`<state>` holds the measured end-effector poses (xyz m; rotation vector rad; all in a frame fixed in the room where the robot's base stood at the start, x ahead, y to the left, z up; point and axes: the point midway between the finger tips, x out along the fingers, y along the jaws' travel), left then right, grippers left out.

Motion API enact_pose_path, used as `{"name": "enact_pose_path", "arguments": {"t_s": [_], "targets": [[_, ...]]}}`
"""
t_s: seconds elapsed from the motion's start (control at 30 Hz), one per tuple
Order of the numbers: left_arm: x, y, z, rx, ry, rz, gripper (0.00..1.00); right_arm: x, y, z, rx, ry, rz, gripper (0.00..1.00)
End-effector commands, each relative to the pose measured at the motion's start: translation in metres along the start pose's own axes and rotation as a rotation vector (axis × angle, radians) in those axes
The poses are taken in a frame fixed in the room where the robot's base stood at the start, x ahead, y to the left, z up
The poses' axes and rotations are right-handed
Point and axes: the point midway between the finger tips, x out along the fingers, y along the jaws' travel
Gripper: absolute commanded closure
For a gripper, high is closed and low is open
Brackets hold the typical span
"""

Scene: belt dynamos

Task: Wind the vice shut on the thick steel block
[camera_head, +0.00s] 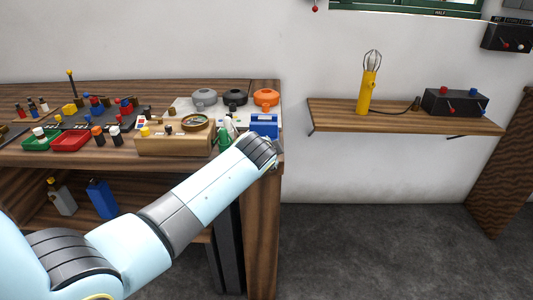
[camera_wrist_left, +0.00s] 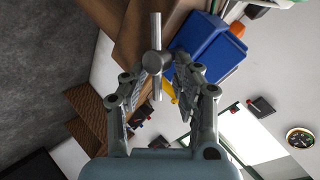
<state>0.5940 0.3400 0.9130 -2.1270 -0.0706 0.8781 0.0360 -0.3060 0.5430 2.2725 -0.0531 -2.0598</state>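The blue vice (camera_head: 264,122) is at the right front corner of the wooden bench; it also shows in the wrist view (camera_wrist_left: 208,48). Its grey screw hub with a thin crossbar (camera_wrist_left: 155,62) points at my left gripper (camera_wrist_left: 158,70). The two fingers stand apart, one on each side of the hub, with the hub near the fingertips. I cannot tell whether they touch it. In the head view my left wrist hides the fingers and the crossbar. I cannot make out the thick steel block or the jaw gap. My right gripper is not in view.
The bench top (camera_head: 92,153) holds a wooden box (camera_head: 175,142), red tray (camera_head: 70,140), green tray (camera_head: 39,142) and several small parts left of the vice. A wall shelf (camera_head: 400,116) with a yellow lamp (camera_head: 366,92) is at the right. The floor between is clear.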

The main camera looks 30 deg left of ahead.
Motion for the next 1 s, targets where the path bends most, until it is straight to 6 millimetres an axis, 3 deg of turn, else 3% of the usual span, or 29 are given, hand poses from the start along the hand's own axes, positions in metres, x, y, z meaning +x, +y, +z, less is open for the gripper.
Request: {"name": "enact_pose_path", "arguments": {"t_s": [0.03, 0.17, 0.83, 1.0], "targets": [[0.001, 0.012, 0.005, -0.005, -0.011, 0.021, 0.69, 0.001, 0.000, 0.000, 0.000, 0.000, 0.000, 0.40], [0.001, 0.011, 0.005, -0.004, -0.010, 0.019, 0.53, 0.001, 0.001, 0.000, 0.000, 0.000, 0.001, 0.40], [0.000, 0.004, 0.002, 0.000, -0.004, 0.006, 0.53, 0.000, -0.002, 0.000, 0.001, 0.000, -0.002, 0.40], [-0.012, 0.004, 0.002, 0.000, -0.002, 0.006, 0.53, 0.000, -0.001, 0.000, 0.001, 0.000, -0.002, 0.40]]}}
